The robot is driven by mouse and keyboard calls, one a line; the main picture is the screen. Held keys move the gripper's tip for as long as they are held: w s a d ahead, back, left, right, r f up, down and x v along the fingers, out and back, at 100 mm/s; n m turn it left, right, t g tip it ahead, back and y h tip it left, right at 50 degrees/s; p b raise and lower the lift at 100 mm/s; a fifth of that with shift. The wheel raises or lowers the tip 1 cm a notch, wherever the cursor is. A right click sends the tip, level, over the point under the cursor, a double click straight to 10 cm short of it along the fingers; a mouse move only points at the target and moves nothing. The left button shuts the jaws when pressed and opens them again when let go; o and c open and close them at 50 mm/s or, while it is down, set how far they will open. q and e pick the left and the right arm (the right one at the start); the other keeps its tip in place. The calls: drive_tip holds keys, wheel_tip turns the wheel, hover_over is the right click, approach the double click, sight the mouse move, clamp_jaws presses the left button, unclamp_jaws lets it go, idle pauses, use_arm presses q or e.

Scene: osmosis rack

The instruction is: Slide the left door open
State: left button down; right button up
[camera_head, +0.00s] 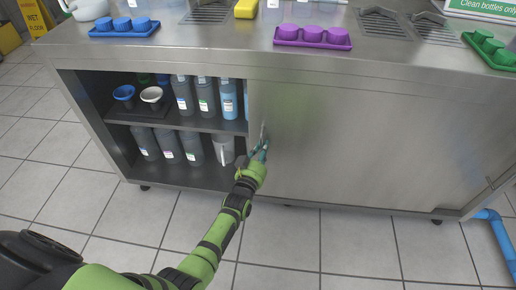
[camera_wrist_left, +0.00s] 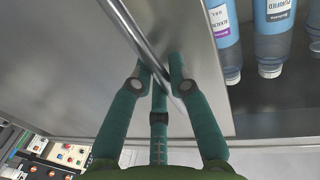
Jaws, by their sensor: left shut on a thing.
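The left door (camera_head: 345,145) is a brushed steel sliding panel. In the head view its left edge stands near the middle of the cabinet, and the left part of the cabinet is open. A thin bar handle (camera_wrist_left: 143,45) is on the door near that edge. My left gripper (camera_head: 262,148) is shut on the handle, with its green fingers (camera_wrist_left: 160,85) around the bar in the left wrist view. The fingers hide part of the handle. My right gripper is not in view.
Bottles (camera_head: 194,148) and bowls (camera_head: 124,93) stand on two shelves inside the opening. The steel counter (camera_head: 200,45) above holds blue (camera_head: 124,27), purple (camera_head: 312,37) and green moulds (camera_head: 490,46). A blue pipe (camera_head: 492,222) is at the right. The tiled floor in front is clear.

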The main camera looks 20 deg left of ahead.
use_arm(q)
drive_tip(key=c, duration=1.2)
unclamp_jaws()
drive_tip(key=shift+o, duration=0.2)
drive_tip(key=shift+s, duration=0.1)
drive_tip(key=s, duration=1.1)
drive_tip(key=shift+s+d, duration=0.3)
drive_tip(key=shift+s, duration=0.1)
